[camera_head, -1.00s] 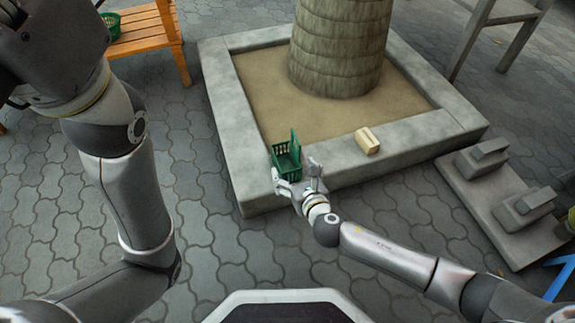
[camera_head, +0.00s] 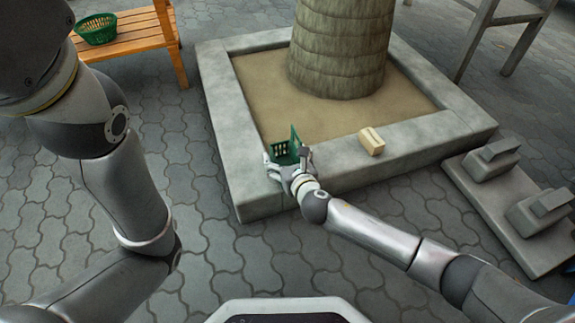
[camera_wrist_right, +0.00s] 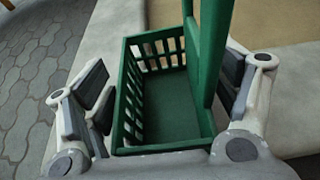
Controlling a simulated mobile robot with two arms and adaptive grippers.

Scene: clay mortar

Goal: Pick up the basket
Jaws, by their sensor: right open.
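A green basket (camera_head: 285,150) with slotted sides and a tall upright panel or handle stands on the near corner of the stone planter rim (camera_head: 345,176). My right gripper (camera_head: 287,163) is open around it, one finger on either side. In the right wrist view the basket (camera_wrist_right: 170,118) sits between the two spread fingers (camera_wrist_right: 168,95). The left finger is close to the basket's wall, and there is a gap near the right finger; whether either touches is unclear. My left arm (camera_head: 128,185) shows at the left, but its gripper is out of view.
A beige block (camera_head: 371,142) lies on the rim to the right of the basket. A thick trunk (camera_head: 340,50) stands in the planter's sand. Another green basket (camera_head: 97,30) sits on a wooden bench (camera_head: 140,38) at upper left. Grey concrete blocks (camera_head: 492,160) stand at right.

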